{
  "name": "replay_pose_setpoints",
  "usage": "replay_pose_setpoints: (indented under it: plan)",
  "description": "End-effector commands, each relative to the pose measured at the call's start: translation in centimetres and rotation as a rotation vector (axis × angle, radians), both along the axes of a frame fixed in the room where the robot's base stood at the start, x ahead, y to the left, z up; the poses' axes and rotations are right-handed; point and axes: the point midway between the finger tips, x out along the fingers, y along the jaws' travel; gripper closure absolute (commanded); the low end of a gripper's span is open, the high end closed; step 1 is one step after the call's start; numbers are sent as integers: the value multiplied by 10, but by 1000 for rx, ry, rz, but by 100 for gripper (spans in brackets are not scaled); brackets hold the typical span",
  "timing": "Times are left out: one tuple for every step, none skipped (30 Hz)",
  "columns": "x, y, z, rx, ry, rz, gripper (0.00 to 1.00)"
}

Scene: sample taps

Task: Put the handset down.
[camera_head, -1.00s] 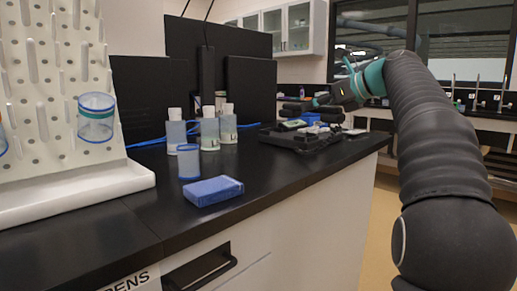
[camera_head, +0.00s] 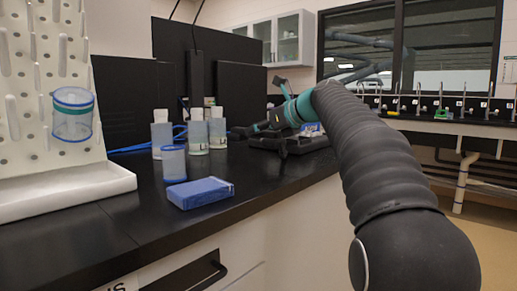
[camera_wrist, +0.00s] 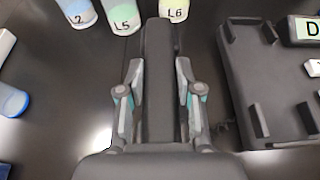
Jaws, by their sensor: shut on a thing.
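In the wrist view my gripper (camera_wrist: 159,75) is shut on the handset (camera_wrist: 160,42), a long black bar that runs between its fingers and points away toward the bottles. The black cradle (camera_wrist: 240,85), with several upright posts, lies to the right of the handset in the wrist view, apart from it in the picture. In the head view my gripper (camera_head: 270,122) is low over the back of the black bench, and the arm hides part of that area. Whether the handset touches the bench is not clear.
Labelled bottles, including L5 (camera_wrist: 122,14) and L6 (camera_wrist: 174,9), stand just beyond the handset. A blue box (camera_head: 200,192) and a clear cup (camera_head: 173,163) are on the bench (camera_head: 130,220). A pegboard (camera_head: 50,110) stands at left.

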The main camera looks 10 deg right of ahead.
Motion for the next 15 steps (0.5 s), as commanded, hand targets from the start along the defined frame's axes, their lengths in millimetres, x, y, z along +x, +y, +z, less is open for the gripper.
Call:
replay_pose_setpoints:
  plan:
    - [0, 0, -3, 0, 0, 0, 100]
    - [0, 0, -6, 0, 0, 0, 100]
    - [0, 0, -10, -1, 1, 0, 100]
    - [0, 0, -14, -1, 1, 0, 100]
    - [0, 0, -18, 0, 1, 1, 100]
    - [-1, 0, -25, 0, 2, 1, 100]
    - [-1, 0, -29, 2, 1, 0, 100]
    - [-1, 0, -33, 1, 0, 0, 100]
    - [-1, 0, -37, 1, -1, 0, 100]
    - [-1, 0, -39, 1, -1, 0, 100]
    - [-1, 0, -40, 1, -1, 0, 100]
    - [0, 0, -40, 1, -1, 0, 100]
    - [0, 0, -40, 0, -1, 0, 100]
    - [0, 0, -39, 0, -1, 0, 100]
    - [0, 0, -39, 0, -1, 0, 100]
